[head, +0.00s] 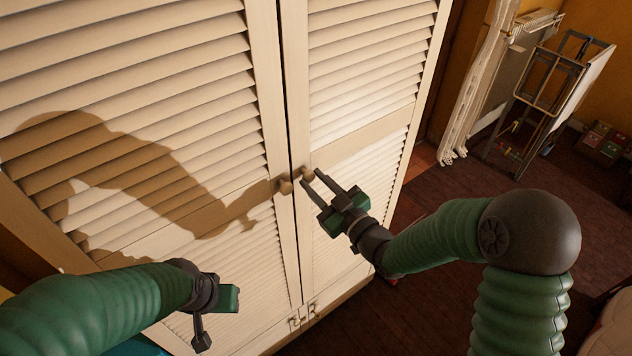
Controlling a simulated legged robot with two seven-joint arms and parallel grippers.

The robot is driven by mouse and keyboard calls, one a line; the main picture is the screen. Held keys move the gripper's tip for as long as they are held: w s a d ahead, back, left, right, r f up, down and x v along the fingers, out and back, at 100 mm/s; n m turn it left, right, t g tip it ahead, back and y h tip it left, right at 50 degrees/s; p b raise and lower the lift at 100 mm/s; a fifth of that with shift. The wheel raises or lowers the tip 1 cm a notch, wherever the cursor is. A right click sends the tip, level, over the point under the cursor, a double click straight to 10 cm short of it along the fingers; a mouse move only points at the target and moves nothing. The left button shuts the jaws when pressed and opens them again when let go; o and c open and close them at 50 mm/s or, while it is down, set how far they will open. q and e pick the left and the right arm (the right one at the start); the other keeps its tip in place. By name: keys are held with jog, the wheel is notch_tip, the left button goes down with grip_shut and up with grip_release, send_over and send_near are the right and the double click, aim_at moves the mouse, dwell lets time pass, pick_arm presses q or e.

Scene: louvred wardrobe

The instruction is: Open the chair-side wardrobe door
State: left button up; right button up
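The louvred wardrobe has a left door (130,80) and a right door (365,80), both looking closed along a thin dark seam. The right door has a small round knob (308,173) beside the seam; the left door has its own knob (285,186). My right gripper (310,178) is open, its two parted fingertips at the right knob, one on each side. I cannot tell whether they touch it. My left gripper (214,318) hangs low before the left door, away from the knobs; its fingers are mostly hidden. I cannot clearly identify a chair.
Small metal handles (302,315) sit low on the wardrobe. A pale rounded object (610,325) shows at bottom right.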

jog(key=shift+d, duration=0.1)
jog(key=c, duration=0.5)
grip_shut()
jog(key=shift+r, duration=0.1)
dwell(0.3)
